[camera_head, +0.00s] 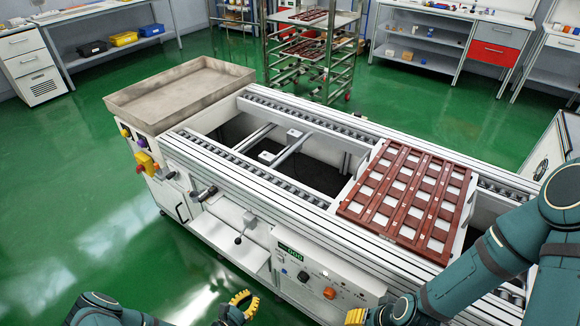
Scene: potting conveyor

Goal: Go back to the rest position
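My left gripper (245,302) is at the bottom edge, left of the conveyor, over the green floor. Its yellow fingertips look spread apart with nothing between them. My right gripper (356,316) is at the bottom edge in front of the conveyor's control panel. Only a yellow fingertip and part of its dark body show, so its opening is hidden. My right arm comes in from the right, across the conveyor's near right end. Both grippers are apart from the tray on the conveyor.
The conveyor (270,190) fills the middle. A red-brown slotted tray (408,192) lies on its right part. A grey bin (180,92) sits at its left end. A rack (312,50) stands behind. Workbenches line the back. The green floor (70,190) at left is clear.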

